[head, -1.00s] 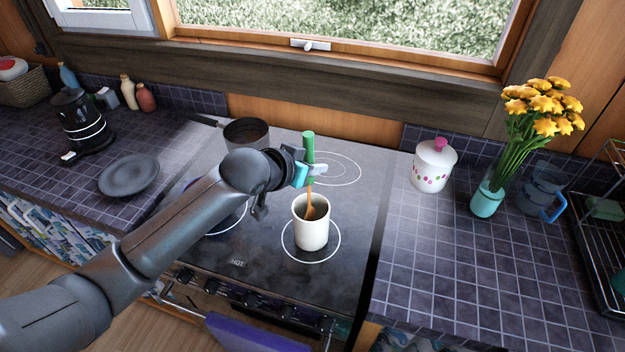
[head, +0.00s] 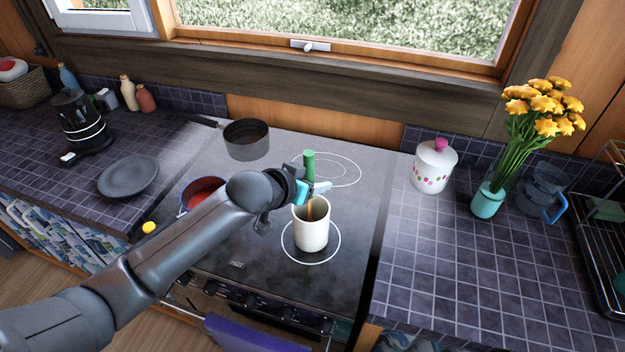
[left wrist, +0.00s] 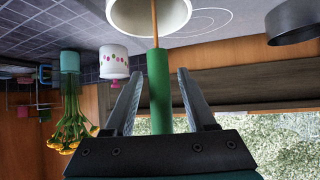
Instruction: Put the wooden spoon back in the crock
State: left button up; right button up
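The wooden spoon has a green handle (head: 309,165) and stands nearly upright, its lower part inside the cream crock (head: 313,236). The crock stands on the front right ring of the stove, and its rim hides the spoon's bowl end. My left gripper (head: 318,188) is at the green handle, just above the crock. In the left wrist view, the handle (left wrist: 159,90) lies between my two fingers (left wrist: 160,76), with a narrow gap on each side, so they look open around it. The crock's mouth (left wrist: 120,14) shows at the top there. My right gripper is out of view.
A dark pot (head: 247,148) stands at the stove's back left, and a red-filled pan (head: 197,190) is partly behind my left arm. A lidded white jar (head: 434,172) and a flower vase (head: 487,200) stand on the right counter. The right counter's front is clear.

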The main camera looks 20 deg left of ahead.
pick_arm(q)
jog(key=shift+r, duration=0.15)
jog(key=shift+s+r, duration=0.1)
jog(key=shift+r, duration=0.05)
jog(key=p+v, duration=0.1)
jog(key=v, duration=1)
jog(key=shift+s+r, duration=0.15)
jog(key=shift+s, duration=0.2)
jog(key=shift+a, duration=0.1)
